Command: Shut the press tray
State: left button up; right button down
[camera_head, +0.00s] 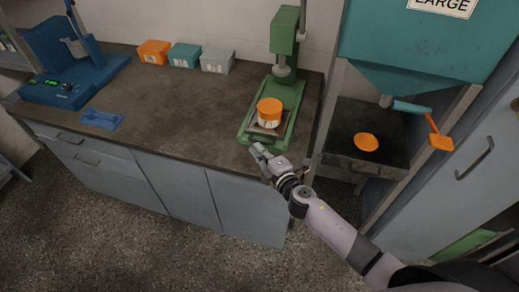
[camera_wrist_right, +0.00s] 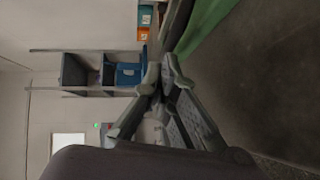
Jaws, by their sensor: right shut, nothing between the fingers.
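The green press (camera_head: 284,38) stands at the right end of the counter. Its green tray (camera_head: 247,138) lies under the press head and reaches toward the counter's front edge. A white container with an orange lid (camera_head: 269,107) stands on a dark plate in the tray. My right gripper (camera_head: 258,149) is shut and empty, close to the front end of the tray; I cannot tell whether it touches. In the right wrist view my fingertips (camera_wrist_right: 163,76) are together, beside a green edge (camera_wrist_right: 206,28) that appears to be the tray. My left gripper is not in view.
Orange, teal and grey bins (camera_head: 217,61) line the wall. A blue device (camera_head: 65,75) and a blue flat piece (camera_head: 101,119) are at the left. A teal hopper (camera_head: 425,45) with an orange-ended handle (camera_head: 440,142) stands at the right. The middle counter (camera_head: 175,110) is clear.

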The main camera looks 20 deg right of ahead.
aim_at(266, 134)
jog(key=w+d, duration=0.1)
jog(key=w, duration=0.1)
jog(key=w+d, duration=0.2)
jog(key=w+d+b, duration=0.1)
jog(key=w, duration=0.2)
jog(key=shift+d, duration=0.35)
jog(key=shift+s, duration=0.1)
